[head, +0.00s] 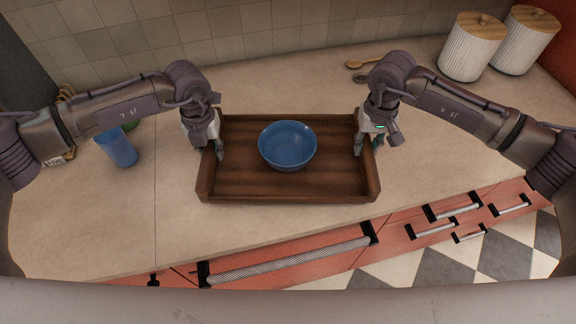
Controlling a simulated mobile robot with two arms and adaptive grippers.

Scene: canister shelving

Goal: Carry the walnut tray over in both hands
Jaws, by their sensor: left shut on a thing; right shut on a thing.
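The walnut tray (240,188) is a dark brown rectangular tray with raised walls, at the middle of the counter near its front edge. A blue bowl (287,146) sits inside it, a little right of its middle. My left gripper (216,152) is shut on the tray's left end wall. My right gripper (364,146) is shut on the tray's right end wall. The fingertips partly hide the walls they hold. I cannot tell whether the tray rests on the counter or is slightly raised.
A blue cup (121,150) stands left of the tray. Two white ribbed canisters with wooden lids (468,52) (524,45) stand at the back right. A wooden spoon (366,63) lies behind my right arm.

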